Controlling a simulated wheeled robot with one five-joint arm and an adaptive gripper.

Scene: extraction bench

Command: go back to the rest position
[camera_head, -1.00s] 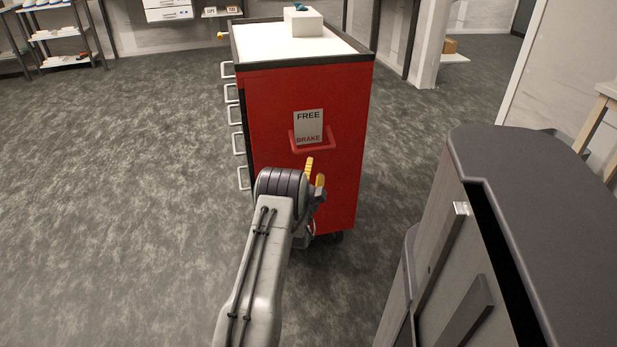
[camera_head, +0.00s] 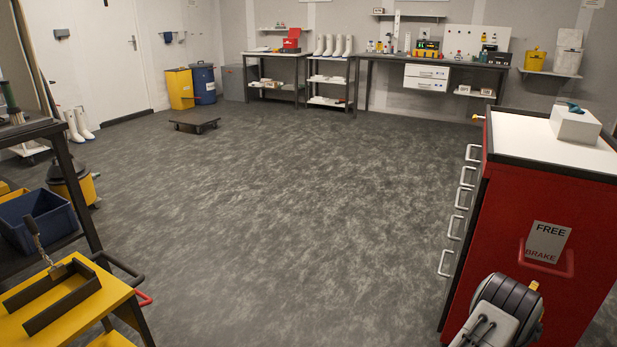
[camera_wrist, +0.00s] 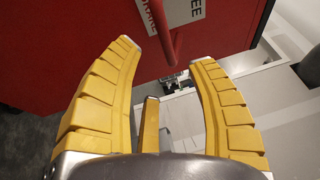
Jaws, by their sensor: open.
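My gripper (camera_wrist: 170,55) shows in the wrist view with its yellow segmented fingers spread apart and nothing between them. The red cabinet's handle (camera_wrist: 168,45) is just beyond the fingertips in that view; I cannot tell the exact gap. In the head view my arm's wrist is at the lower right in front of the red cabinet (camera_head: 545,205), and the fingers are almost wholly hidden. The cabinet's handle (camera_head: 546,262) sits below a FREE / BRAKE label (camera_head: 547,242).
A white box (camera_head: 575,124) stands on the cabinet's white top. A yellow cart (camera_head: 70,310) is at the lower left, with a blue bin (camera_head: 38,220) behind it. A low dolly (camera_head: 196,122) stands farther back. The floor (camera_head: 270,220) between is clear.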

